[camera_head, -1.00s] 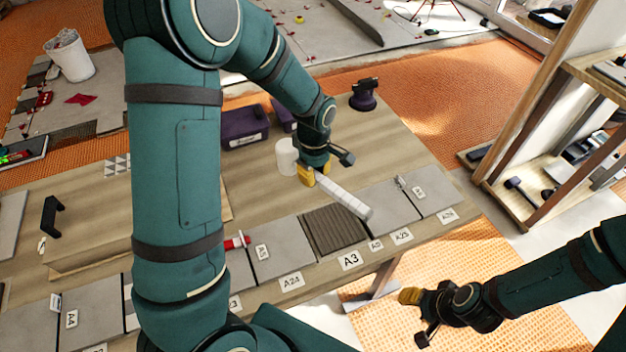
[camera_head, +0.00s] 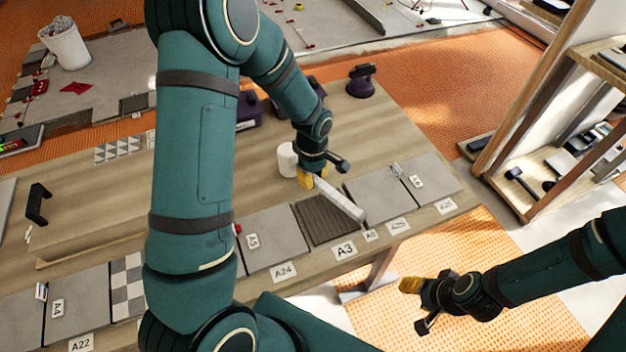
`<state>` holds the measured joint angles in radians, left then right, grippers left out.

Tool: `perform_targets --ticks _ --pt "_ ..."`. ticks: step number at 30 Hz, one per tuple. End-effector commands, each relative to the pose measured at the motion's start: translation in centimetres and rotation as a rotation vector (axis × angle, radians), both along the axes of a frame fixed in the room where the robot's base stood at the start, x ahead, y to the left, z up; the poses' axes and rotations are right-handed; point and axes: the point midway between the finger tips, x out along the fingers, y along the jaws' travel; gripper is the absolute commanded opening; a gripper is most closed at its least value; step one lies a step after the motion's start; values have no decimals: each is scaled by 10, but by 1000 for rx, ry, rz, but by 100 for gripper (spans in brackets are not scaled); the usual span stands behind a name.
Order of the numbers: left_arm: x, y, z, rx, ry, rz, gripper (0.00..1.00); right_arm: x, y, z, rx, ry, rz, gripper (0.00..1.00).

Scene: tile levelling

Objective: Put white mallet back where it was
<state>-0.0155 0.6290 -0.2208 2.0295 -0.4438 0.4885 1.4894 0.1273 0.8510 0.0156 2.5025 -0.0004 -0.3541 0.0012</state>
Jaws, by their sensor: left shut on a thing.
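The white mallet has a white cylindrical head (camera_head: 287,159) and a long pale handle (camera_head: 338,197), slanting down to the right. My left gripper (camera_head: 307,178), with yellow fingertips, is shut on the mallet near the head. I cannot tell whether the mallet touches the table. Part of the mallet is hidden behind the gripper. My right gripper (camera_head: 416,305) is low at the right, off the table, over the orange floor; its opening is unclear.
The wooden table (camera_head: 243,190) bears grey tiles (camera_head: 271,236) along its front edge. A purple-black suction cup (camera_head: 361,82) stands at the back corner. A wooden shelf (camera_head: 533,190) with tools stands right. A white bucket (camera_head: 64,45) is at far left. My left arm hides part of the table.

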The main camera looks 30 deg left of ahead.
Motion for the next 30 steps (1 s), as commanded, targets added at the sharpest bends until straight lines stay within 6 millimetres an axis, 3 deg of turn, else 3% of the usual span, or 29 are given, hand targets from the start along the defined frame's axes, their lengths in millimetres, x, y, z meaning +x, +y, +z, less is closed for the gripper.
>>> perform_targets --ticks 3,12,13,14,25,30 --pt "0 0 -12 -1 -2 -1 0 1 0 -4 0 -2 -1 47" --pt "1 0 -13 -1 -2 -1 0 1 0 -5 0 -2 -1 47" --pt "0 0 -13 0 -1 0 30 1 0 -5 0 -3 -1 47" --pt "0 0 -13 0 -1 0 41 1 0 -5 0 -2 -1 47" --pt "0 0 -11 0 0 0 42 1 0 -2 0 -2 -1 47" --pt "1 0 10 0 -3 0 42 0 0 3 0 0 0 47"
